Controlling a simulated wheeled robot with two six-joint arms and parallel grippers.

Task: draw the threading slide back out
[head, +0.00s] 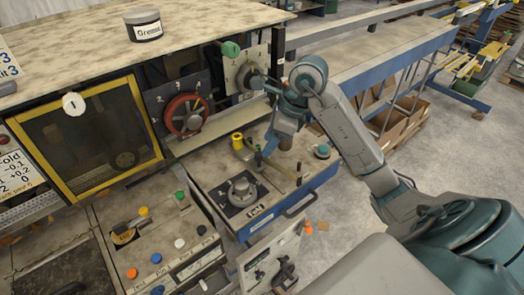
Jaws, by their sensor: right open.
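My right gripper (271,143) hangs from the raised right arm, pointing down over the deck of the blue-edged unit. Its jaws are open, and I see nothing held between them. A dark lever with an olive bar (279,168) lies just below the fingers; I cannot tell whether they touch it. A yellow spool-like part (237,141) stands to the left of the fingers, and a brown cylinder (286,143) is close by on the right. I cannot tell for sure which part is the threading slide. My left gripper is not in view.
A red handwheel (187,115) and a plate with a round dial (246,75) stand behind the deck. A green knob (230,49) is above. A grey knob (242,190) sits at the deck's front. A yellow-framed window (92,138) is left.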

